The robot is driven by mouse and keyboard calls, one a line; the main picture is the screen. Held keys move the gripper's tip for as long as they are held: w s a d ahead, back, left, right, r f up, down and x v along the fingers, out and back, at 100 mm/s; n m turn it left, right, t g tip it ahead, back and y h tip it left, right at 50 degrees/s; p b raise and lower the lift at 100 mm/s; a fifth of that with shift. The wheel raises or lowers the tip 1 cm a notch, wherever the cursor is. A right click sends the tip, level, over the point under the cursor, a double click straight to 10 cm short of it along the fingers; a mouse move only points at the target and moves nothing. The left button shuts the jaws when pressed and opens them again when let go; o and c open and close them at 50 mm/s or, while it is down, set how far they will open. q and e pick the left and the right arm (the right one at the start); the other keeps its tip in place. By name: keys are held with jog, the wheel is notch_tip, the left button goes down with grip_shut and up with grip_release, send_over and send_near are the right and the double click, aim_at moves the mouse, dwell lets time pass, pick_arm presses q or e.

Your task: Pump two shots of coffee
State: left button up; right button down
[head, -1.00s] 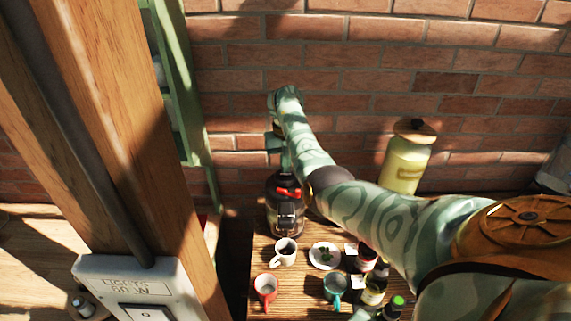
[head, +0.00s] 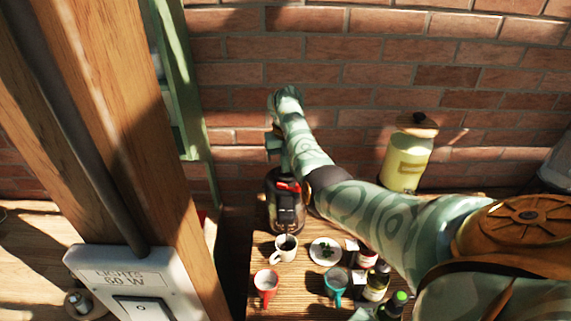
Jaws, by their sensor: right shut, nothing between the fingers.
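A dark coffee pump pot (head: 290,217) with a black top and a red part stands at the back left of the wooden table (head: 257,236). A white mug (head: 278,257) stands just in front of it, with a dark inside; I cannot tell how full it is. My right arm reaches in from the right and bends down behind the pot. My right gripper (head: 281,172) is shut and empty at the pot's top. The fingertips are largely hidden, so I cannot tell whether they touch the pump. My left gripper is out of view.
A red mug (head: 266,287), a teal mug (head: 335,284), a white plate with green leaves (head: 325,252) and several small bottles (head: 376,284) crowd the table's front. A yellow canister (head: 406,166) stands at the back right. A wooden post (head: 160,190) rises at the left.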

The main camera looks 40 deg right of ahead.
dwell(0.6)
jog(key=shift+r+p, duration=1.15)
notch_tip(320, 180, up, 6)
jog(key=p, duration=0.5)
jog(key=shift+p, duration=0.35)
